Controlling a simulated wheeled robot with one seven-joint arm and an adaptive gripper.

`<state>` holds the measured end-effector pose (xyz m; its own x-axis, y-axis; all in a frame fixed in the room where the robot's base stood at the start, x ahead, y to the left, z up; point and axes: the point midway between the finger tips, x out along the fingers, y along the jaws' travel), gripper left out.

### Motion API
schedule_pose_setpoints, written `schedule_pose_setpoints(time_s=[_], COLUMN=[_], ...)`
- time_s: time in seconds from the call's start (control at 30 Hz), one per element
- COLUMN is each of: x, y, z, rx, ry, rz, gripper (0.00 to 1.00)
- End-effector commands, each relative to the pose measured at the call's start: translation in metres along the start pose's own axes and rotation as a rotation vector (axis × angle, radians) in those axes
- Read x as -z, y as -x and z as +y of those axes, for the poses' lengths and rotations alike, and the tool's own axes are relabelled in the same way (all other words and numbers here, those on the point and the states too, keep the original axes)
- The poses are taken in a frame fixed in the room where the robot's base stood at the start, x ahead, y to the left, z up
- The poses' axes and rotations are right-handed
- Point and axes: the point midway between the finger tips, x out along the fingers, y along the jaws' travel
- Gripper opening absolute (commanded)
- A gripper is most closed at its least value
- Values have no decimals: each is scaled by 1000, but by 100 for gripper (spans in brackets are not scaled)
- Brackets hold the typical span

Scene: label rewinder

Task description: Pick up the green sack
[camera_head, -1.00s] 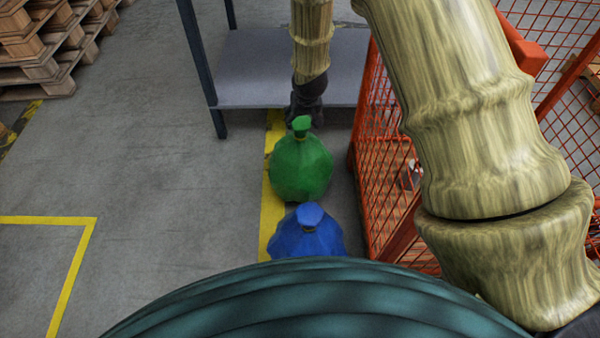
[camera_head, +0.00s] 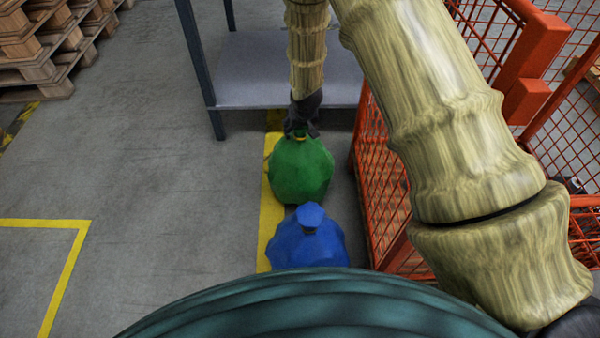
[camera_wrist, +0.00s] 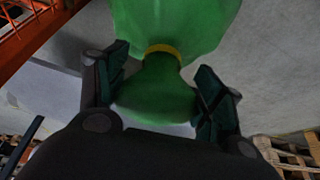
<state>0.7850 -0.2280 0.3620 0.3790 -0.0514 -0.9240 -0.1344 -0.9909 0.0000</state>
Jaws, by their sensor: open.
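The green sack (camera_head: 300,172) stands upright on the floor, partly over a yellow line, in the head view. My gripper (camera_head: 300,132) is at its top and hides most of its tied neck. In the wrist view the green sack (camera_wrist: 176,22) has a yellow tie around its neck. My gripper (camera_wrist: 160,98) is open, with one finger on each side of the gathered top. The right finger looks close to the sack's top; I cannot tell whether either finger touches it.
A blue sack (camera_head: 306,243) stands just in front of the green one. Orange mesh fencing (camera_head: 383,190) is close on the right. A grey shelf (camera_head: 258,82) is behind the sacks. Wooden pallets (camera_head: 50,45) are at the far left. The floor to the left is clear.

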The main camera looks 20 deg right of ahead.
Motion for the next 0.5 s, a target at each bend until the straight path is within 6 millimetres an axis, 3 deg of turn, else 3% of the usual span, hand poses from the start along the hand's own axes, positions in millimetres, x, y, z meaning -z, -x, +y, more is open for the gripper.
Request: schedule_pose_setpoints(time_s=[0.07, 0.3, 0.5], x=[0, 1, 0], y=[-8, -9, -9], z=[0, 0, 0], rx=[0, 0, 0], ry=[-1, -1, -1], rz=[0, 1, 0], gripper=[67, 67, 33])
